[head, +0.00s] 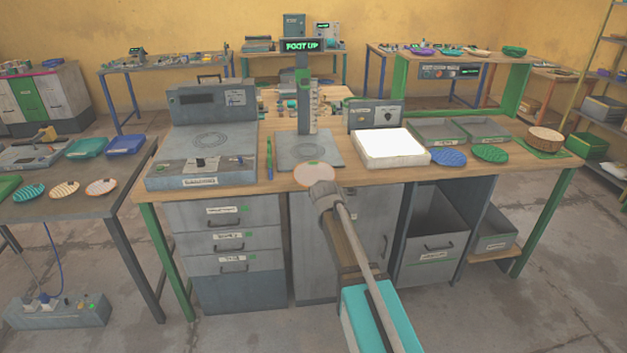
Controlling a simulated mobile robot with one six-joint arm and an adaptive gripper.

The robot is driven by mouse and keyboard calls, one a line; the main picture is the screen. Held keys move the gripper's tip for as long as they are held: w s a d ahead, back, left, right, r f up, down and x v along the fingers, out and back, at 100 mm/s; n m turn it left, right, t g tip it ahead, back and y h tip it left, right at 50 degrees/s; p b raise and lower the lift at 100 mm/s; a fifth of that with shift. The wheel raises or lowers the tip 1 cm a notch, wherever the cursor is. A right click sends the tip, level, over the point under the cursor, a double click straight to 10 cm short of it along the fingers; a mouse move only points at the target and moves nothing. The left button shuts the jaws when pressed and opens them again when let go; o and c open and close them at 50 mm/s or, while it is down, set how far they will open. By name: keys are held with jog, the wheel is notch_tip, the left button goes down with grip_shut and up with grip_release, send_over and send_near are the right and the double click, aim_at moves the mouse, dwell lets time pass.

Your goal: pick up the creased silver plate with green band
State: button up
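No plate that is clearly silver with a green band can be made out in the head view. A pale round plate with an orange rim (314,173) is right at the end of my arm, in front of the press's grey base. My gripper (322,190) is seen from behind and its fingers are hidden, so I cannot tell whether it holds this plate. A green striped plate (490,153) and a blue wavy plate (448,157) lie on the bench right of the lit white panel (390,149).
The press column (305,95) with a "FOOT UP" display stands behind my gripper. A grey machine (205,165) is to its left. Grey trays (437,132) and a round woven basket (545,139) are at right. The left table holds cream-and-orange plates (64,189) and blue and green trays.

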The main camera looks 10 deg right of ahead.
jog(key=b+x, duration=0.2)
jog(key=x, duration=0.3)
jog(key=shift+w+f, duration=0.2)
jog(key=shift+w, duration=0.1)
jog(key=shift+w, duration=0.1)
jog(key=b+x, duration=0.3)
jog(key=x, duration=0.2)
jog(key=shift+a+f, duration=0.1)
jog(key=shift+a, duration=0.05)
dwell(0.4)
grip_shut()
